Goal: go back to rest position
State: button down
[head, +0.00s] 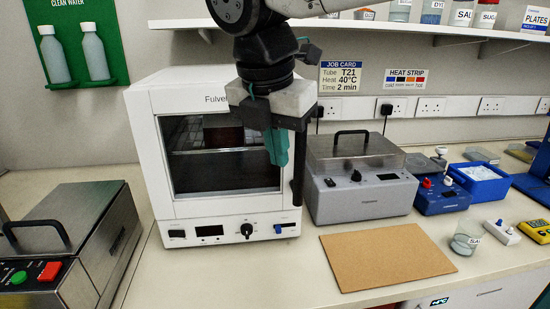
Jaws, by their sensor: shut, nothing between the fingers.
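My gripper (277,160) hangs downward in the upper middle of the head view, with teal fingers below a pale grey body. Its fingers are shut with nothing between them. It appears in front of the right side of a white oven (155,150) with a dark glass door, and it hides part of that side. The gap between the fingers and the oven cannot be judged from this one view. My arm comes down from the top edge, in front of the shelf.
A grey lidded bath (360,195) stands right of the oven; a steel box (70,240) is at left. A brown board (385,258) lies on the bench. A beaker (465,240), blue tray (480,185) and small devices crowd the right. A shelf (440,28) runs above.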

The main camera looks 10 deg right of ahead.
jog(key=s+d+f+m+y, duration=0.1)
jog(key=s+d+f+m, duration=0.5)
jog(key=d+m, duration=0.4)
jog(key=s+d+f+m, duration=0.6)
jog(key=d+m, duration=0.5)
jog(key=m, duration=0.7)
jog(key=shift+s+d+f+g+y, duration=0.15)
jog(key=shift+s+f+g+y, duration=0.25)
jog(key=shift+s, duration=0.45)
